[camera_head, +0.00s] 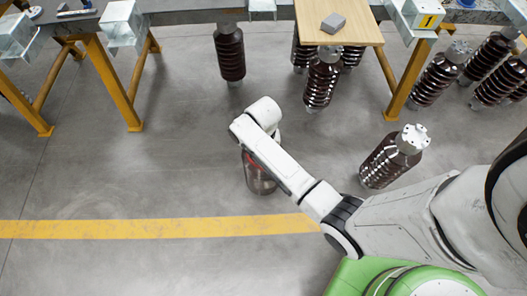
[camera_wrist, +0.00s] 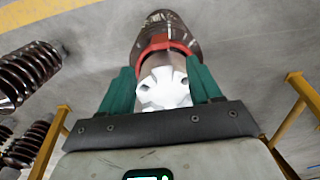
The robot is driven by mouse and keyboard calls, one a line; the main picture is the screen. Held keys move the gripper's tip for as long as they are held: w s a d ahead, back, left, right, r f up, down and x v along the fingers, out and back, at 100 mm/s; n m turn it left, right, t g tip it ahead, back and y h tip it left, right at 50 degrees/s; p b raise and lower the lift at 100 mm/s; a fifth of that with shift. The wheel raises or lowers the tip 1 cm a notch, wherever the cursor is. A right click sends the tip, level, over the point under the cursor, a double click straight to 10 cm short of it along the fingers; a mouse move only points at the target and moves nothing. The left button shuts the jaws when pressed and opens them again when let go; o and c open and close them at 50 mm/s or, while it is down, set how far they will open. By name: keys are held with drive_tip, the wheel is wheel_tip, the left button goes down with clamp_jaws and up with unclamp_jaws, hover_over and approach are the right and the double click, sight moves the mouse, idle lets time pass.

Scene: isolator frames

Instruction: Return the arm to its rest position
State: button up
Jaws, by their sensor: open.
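My white arm (camera_head: 275,160) reaches out over the floor to the left of my green base. My gripper (camera_wrist: 163,85) shows in the wrist view with its two green fingers apart. Between or behind them is an isolator with a white, notched metal cap (camera_wrist: 163,88), a red band (camera_wrist: 167,43) and a dark brown body (camera_wrist: 170,24). I cannot tell whether the fingers touch it. In the head view a dark isolator (camera_head: 259,181) stands below my arm, partly hidden by it. My gripper itself is hidden there.
A ribbed brown isolator (camera_head: 392,160) stands on the floor beside my arm. Several more stand or hang near the steel frame, including one at upper left (camera_head: 230,54). A wooden board (camera_head: 345,12) holds a grey block (camera_head: 333,23). Yellow legs (camera_head: 112,85) support the frame. The left floor is clear.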

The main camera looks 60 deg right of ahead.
idle(0.4)
drive_tip(key=s+a+r+n+p, duration=0.3)
drive_tip(key=s+r+n, duration=0.2)
drive_tip(key=s+r, duration=0.2)
drive_tip(key=s+a+r+n+t+p, duration=0.1)
drive_tip(key=s+a+r+n+p, duration=0.2)
drive_tip(key=s+r, duration=0.5)
wheel_tip(320, 180, up, 4)
drive_tip(key=shift+s+a+f+n, duration=0.1)
drive_tip(key=shift+s+a+n, duration=0.2)
drive_tip(key=shift+a+n, duration=0.55)
drive_tip(key=shift+d, duration=0.15)
